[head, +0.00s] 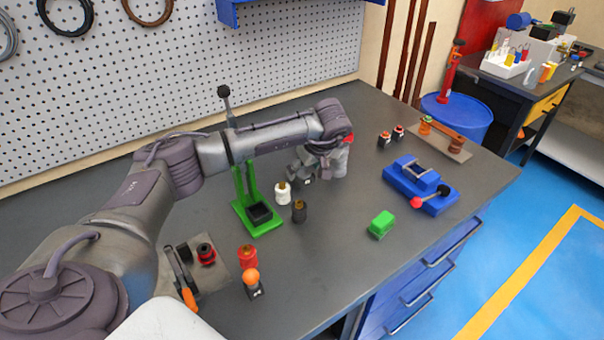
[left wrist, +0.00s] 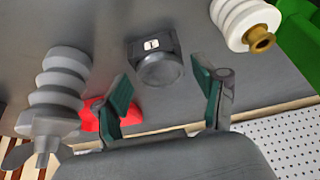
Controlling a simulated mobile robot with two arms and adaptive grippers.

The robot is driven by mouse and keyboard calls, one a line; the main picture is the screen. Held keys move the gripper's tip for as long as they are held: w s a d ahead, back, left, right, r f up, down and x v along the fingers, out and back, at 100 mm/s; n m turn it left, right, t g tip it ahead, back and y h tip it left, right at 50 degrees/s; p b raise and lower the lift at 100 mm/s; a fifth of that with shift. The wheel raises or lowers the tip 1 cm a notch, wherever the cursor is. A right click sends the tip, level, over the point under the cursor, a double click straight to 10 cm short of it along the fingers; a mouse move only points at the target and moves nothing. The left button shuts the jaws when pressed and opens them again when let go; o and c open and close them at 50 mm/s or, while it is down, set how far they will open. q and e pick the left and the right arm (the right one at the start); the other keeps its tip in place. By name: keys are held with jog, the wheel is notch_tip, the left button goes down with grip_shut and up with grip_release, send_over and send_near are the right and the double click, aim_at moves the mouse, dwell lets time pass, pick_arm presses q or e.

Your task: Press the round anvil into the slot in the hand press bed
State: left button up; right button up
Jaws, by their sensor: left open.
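My left gripper (head: 304,170) is open, its green-padded fingers (left wrist: 163,78) spread on either side of a dark grey block with a rounded face and a white label marked 1, which looks like the round anvil (left wrist: 157,66). The fingers show gaps on both sides of it. In the head view the anvil (head: 309,181) is mostly hidden by the gripper. The green hand press (head: 241,204) stands to the left, its lever upright. The dark square bed (head: 260,213) sits on its green base; its slot is too small to make out. My right gripper is not in view.
A white insulator (head: 283,194) and a dark one (head: 299,211) stand between press and gripper. A grey ribbed part (left wrist: 62,88) stands close beside one finger. A green block (head: 381,224) and blue vise (head: 420,186) lie to the right. The front middle of the bench is clear.

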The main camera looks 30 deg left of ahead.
aim_at(304, 173)
pick_arm(q)
jog(key=c, duration=1.2)
jog(key=shift+c, duration=0.2)
jog(key=shift+r, duration=0.2)
jog(key=shift+r+p, duration=0.6)
jog(key=shift+r, duration=0.05)
jog(key=shift+r+p, duration=0.55)
jog(key=shift+r, duration=0.15)
notch_tip(304, 173, up, 5)
jog(key=p, duration=0.3)
